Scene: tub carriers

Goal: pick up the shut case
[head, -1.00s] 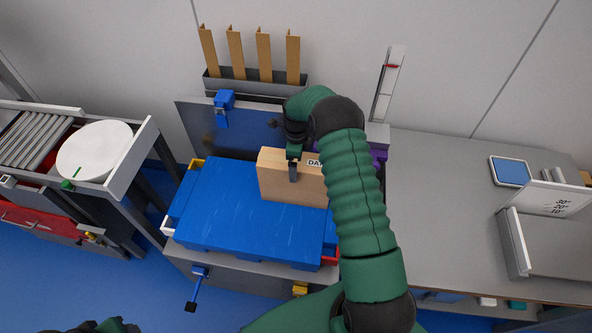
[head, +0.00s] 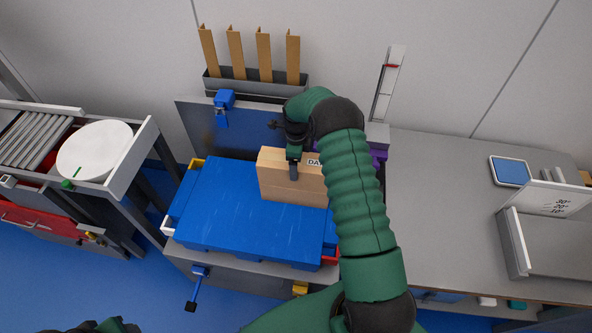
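A pale wooden box-shaped case (head: 285,191) stands upright on the blue slab-like surface, with a white label starting "DA" (head: 313,162) near its top. A thin seam line runs across its front face, and it looks shut. My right gripper (head: 294,171) is at the case's upper edge, with a dark finger in front of its face. The other finger is hidden, so I cannot tell whether it grips. My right forearm covers the case's right end. Only a dark bit of my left arm and gripper (head: 85,326) shows at the bottom left edge.
The blue slab (head: 225,215) has coloured handles at its corners and rests on a grey bench. A grey worktop (head: 435,200) with a blue-screened tablet (head: 511,172) is at right. A cart with a white disc (head: 95,150) is at left. A rack (head: 255,84) holds several wooden strips behind.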

